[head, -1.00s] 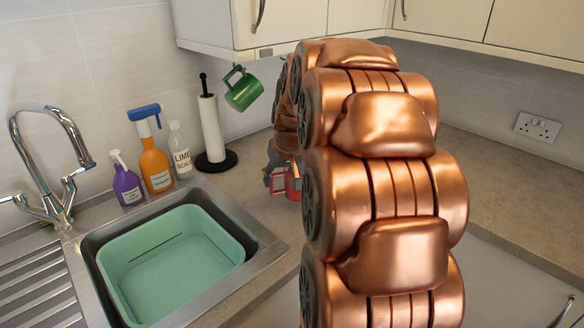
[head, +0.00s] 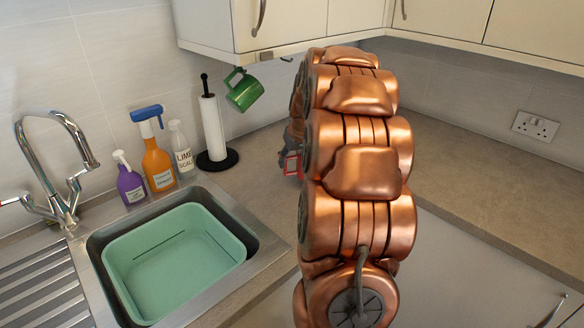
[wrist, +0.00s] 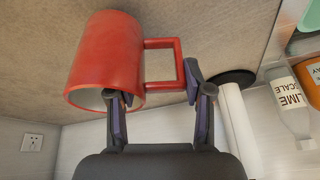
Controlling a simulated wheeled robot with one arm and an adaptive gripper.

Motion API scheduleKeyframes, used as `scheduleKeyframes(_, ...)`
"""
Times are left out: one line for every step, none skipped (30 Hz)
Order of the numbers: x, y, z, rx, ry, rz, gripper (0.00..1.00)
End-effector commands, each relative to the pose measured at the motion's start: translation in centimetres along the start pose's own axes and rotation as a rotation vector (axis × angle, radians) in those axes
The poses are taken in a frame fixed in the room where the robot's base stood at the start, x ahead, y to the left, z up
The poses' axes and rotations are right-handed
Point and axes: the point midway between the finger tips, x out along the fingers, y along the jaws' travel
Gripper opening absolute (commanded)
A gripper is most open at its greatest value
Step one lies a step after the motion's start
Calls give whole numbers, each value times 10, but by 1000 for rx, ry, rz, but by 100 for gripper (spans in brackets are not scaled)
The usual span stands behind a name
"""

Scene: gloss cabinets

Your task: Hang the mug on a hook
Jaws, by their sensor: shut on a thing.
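A red mug (wrist: 108,55) with a square handle is held in my gripper (wrist: 154,84), seen in the wrist view. One finger overlaps the mug's rim and the other is at the outer side of the handle; the exact contact is unclear. In the head view only a small part of the red mug (head: 292,165) shows, behind my arm and left of it, above the counter. A green mug (head: 243,90) hangs tilted under the wall cabinet. A rail with a hook (head: 264,55) shows at the cabinet's underside; other hooks are hidden by my arm.
A paper towel holder (head: 212,125) stands below the green mug. Spray bottles, purple (head: 131,184) and orange (head: 158,165), and a lime scale bottle (head: 182,152) stand behind the sink with its green tub (head: 175,260). The counter (head: 470,190) at right is clear.

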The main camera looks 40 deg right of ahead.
Motion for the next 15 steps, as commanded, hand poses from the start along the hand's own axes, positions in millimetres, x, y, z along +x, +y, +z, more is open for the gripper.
scheduleKeyframes(2, 0, 2, 1, -3, -1, 0)
scheduleKeyframes(5, 0, 3, 1, -5, -1, 0)
scheduleKeyframes(9, 0, 5, 2, -6, -1, 0)
scheduleKeyframes(12, 0, 7, 2, -6, -1, 0)
scheduleKeyframes(16, 1, 8, 1, -6, -1, 0)
scheduleKeyframes(20, 1, 11, 1, -7, -1, 0)
scheduleKeyframes(23, 1, 12, 0, -7, -1, 0)
scheduleKeyframes(25, 1, 12, 0, -5, -1, 0)
scheduleKeyframes(27, 1, 13, 0, -3, 0, 0)
scheduleKeyframes(28, 1, 13, 0, -1, 1, 0)
scheduleKeyframes(28, 2, 12, 0, 0, 1, 0)
scheduleKeyframes(28, 2, 12, 0, 1, 1, 0)
scheduleKeyframes(28, 2, 12, 0, 1, 1, 0)
scheduleKeyframes(28, 2, 12, 0, 1, 1, 0)
scheduleKeyframes(28, 2, 12, 0, 1, 1, 0)
